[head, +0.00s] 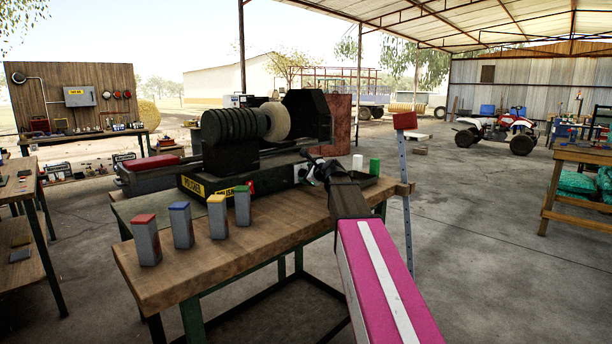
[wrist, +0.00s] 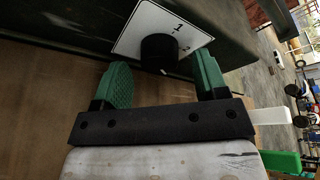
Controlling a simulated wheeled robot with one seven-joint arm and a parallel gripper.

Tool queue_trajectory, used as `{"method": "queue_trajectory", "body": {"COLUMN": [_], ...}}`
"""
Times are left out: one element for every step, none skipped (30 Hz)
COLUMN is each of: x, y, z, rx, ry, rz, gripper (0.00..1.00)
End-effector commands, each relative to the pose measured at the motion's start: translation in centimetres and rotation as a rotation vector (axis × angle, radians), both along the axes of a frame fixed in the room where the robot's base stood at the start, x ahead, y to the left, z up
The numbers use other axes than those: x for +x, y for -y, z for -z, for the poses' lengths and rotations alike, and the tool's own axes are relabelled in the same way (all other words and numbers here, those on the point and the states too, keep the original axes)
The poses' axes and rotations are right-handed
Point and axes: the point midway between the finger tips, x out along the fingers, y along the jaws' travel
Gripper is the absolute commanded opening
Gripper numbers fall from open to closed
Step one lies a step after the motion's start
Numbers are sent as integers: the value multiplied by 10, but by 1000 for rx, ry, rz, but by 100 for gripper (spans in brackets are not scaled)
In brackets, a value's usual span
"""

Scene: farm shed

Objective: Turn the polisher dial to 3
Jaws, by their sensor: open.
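The polisher (head: 236,126) stands on the wooden bench, with a dark ribbed motor and a pale round wheel. Its dial (wrist: 158,52) is a black round knob on a white plate (wrist: 196,38) in the wrist view. The numbers 1 and 2 show on the plate; any others are hidden. A small pale mark shows on the knob's lower edge. My gripper (wrist: 163,78) is open, its green-padded fingers on either side of and just short of the knob. The head view shows my gripper (head: 322,172) at the polisher's right front, hiding the dial.
Several grey blocks with red, blue, yellow and green tops (head: 183,226) stand along the bench's front (head: 270,240). A white cylinder (head: 357,162) and a green one (head: 374,166) stand right of my gripper. A post with a red top (head: 404,121) rises beyond the bench's right end.

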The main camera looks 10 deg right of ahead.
Motion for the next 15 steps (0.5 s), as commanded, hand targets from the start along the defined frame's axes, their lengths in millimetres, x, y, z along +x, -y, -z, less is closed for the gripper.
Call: {"method": "queue_trajectory", "body": {"x": [7,9,11,12,13,13,13,13,12,12,12,12,12,12,12], "y": [-3,-4,-5,-5,-6,-6,-6,-6,-6,-6,-6,-6,-6,-6,-6], "z": [2,3,3,4,4,4,4,4,4,4,4,4,4,4,4], "rx": [0,0,0,0,0,0,0,0,0,0,0,0,0,0,0], "ry": [-1,0,0,0,0,0,0,0,1,1,0,0,0,0,0], "rz": [-1,0,0,0,0,0,0,0,1,1,0,0,0,0,0], "gripper": [66,66,66,66,66,66,66,66,66,66,66,66,57,47,34]}}
